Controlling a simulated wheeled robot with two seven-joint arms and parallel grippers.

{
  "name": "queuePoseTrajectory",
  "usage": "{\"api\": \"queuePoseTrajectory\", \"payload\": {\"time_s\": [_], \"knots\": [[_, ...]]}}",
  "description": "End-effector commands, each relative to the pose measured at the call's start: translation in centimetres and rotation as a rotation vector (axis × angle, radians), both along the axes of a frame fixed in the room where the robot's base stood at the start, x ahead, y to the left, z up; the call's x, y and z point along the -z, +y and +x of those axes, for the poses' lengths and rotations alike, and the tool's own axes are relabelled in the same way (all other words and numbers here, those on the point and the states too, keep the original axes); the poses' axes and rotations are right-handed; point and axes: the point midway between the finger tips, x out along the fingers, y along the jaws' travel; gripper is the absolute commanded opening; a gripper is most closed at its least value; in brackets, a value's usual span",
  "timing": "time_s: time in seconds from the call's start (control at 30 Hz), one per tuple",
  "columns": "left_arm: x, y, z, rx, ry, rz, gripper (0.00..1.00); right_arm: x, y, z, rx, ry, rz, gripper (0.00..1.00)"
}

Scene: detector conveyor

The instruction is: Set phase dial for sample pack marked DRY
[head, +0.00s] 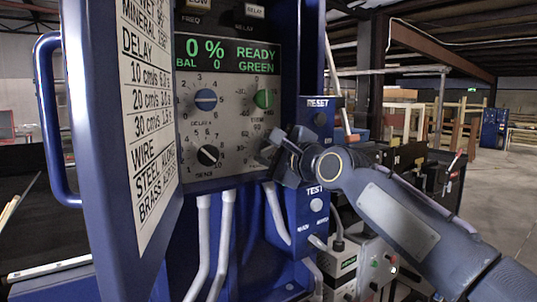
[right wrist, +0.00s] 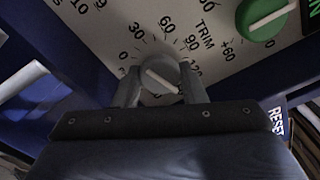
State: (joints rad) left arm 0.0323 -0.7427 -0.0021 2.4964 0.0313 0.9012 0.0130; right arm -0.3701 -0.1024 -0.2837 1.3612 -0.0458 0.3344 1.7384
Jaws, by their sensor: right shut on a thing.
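A grey dial (right wrist: 158,72) on the panel has a scale reading 0, 30, 60, 90 and 120. My right gripper (right wrist: 160,86) has one finger on each side of it and is shut on it. The dial's white line slants from upper left to lower right; I cannot tell the exact value. In the head view my right gripper (head: 272,148) is at the panel's lower right and mostly hides this dial. The control panel (head: 230,120) has a display (head: 226,53) reading 0 %, BAL 0, READY, GREEN. No pack marked DRY shows. My left gripper is not in view.
A green dial (head: 264,98) is just above my gripper; a blue dial (head: 205,99) and a black dial (head: 208,155) are to the left. RESET (head: 320,118) and TEST (head: 316,205) buttons flank my wrist. An open blue door (head: 100,130) with a printed chart stands at left.

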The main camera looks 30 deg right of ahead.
Motion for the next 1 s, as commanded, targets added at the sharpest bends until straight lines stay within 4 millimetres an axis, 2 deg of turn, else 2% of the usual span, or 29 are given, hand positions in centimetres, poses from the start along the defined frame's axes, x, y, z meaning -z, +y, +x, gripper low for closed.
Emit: {"api": "queuePoseTrajectory", "payload": {"time_s": [1.0], "knots": [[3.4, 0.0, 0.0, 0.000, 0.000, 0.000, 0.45, 0.1, 0.0, 0.1, -0.002, -0.074, -0.964, 0.15]]}}
